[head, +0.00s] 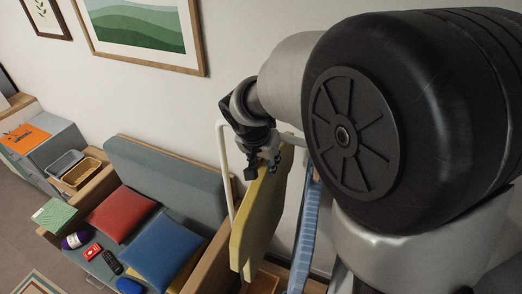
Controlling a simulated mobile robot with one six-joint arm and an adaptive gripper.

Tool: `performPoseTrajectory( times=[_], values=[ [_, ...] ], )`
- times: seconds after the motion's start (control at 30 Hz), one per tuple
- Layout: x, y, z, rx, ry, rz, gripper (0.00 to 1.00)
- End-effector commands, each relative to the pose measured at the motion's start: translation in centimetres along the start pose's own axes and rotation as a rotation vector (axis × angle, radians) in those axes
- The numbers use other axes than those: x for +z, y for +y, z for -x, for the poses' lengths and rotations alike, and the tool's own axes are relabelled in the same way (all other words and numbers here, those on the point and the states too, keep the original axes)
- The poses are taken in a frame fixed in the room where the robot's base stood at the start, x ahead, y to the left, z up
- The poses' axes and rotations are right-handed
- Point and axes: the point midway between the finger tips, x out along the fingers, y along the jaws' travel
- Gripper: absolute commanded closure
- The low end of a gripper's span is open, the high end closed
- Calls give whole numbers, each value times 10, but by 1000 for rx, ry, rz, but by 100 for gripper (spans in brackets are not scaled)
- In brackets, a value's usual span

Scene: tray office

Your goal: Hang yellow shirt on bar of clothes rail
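The yellow shirt (260,212) hangs upright, seen nearly edge-on, just right of the white post of the clothes rail (224,165). The bar at the rail's top is mostly hidden behind my gripper and arm. My gripper (263,163) is at the top of the yellow shirt, close to the bar. Its fingers are small and dark here, and I cannot tell whether they are closed on the shirt's hanger. Whether the hanger's hook sits on the bar is also hidden.
A blue garment (304,240) hangs right of the yellow shirt, partly behind my arm. A sofa (165,165) with red (121,213) and blue cushions (162,247) and several small items stands to the left. The wall is close behind the rail.

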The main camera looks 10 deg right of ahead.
Motion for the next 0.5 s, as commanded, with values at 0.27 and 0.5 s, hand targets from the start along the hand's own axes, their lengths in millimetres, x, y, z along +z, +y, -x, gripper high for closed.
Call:
performPoseTrajectory(
  times=[0.27, 0.5],
  values=[
    [0, 0, 0, -1, 1, 0, 56],
    [0, 0, 0, 0, 0, 0, 50]
  ],
)
